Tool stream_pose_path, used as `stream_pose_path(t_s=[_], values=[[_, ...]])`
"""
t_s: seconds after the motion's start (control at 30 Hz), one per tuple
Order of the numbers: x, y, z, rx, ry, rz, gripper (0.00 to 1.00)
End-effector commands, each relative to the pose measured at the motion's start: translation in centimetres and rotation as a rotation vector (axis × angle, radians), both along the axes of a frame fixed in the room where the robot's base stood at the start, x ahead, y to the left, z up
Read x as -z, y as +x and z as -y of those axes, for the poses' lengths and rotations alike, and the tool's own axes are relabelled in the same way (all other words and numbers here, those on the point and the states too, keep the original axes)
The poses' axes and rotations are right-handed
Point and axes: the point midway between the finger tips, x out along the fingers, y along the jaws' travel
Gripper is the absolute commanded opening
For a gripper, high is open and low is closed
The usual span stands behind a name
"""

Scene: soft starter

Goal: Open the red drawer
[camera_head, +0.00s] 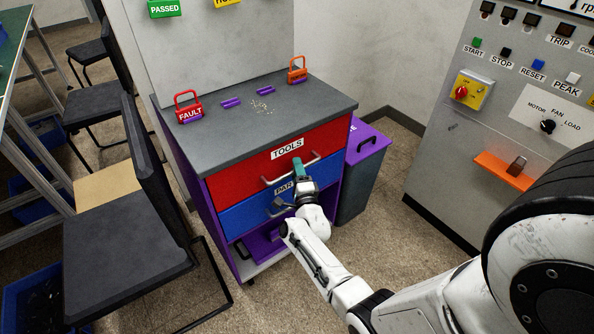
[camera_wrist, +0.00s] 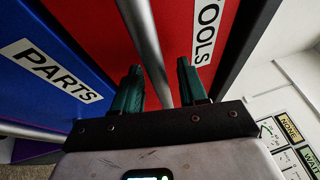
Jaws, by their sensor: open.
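The red drawer (camera_head: 235,177) is the top drawer of a grey-topped purple cabinet and carries a TOOLS label. It looks closed, with its front in line with the blue drawer below. Its silver bar handle (camera_head: 312,159) runs across the front. My gripper (camera_head: 298,166) is at the handle, in front of the drawer. In the wrist view, the green fingers of my gripper (camera_wrist: 160,88) are open, and the handle bar (camera_wrist: 148,45) runs between them, with gaps on both sides. The red drawer front (camera_wrist: 180,25) lies behind the bar. My gripper hides part of the handle in the head view.
The blue PARTS drawer (camera_head: 237,208) sits just below. A grey and purple bin (camera_head: 362,180) stands against the cabinet's right side. A control panel cabinet (camera_head: 470,130) is at the right, and dark chairs (camera_head: 120,240) are at the left. Open carpet lies in front.

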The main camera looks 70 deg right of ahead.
Motion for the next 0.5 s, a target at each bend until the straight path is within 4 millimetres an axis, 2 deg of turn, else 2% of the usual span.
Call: stream_pose_path(t_s=[0.1,0.5], values=[[-0.01,-0.01,-0.01,0.0,0.0,0.0,0.41],[0.01,-0.01,-0.04,0.0,0.0,0.0,0.03]])
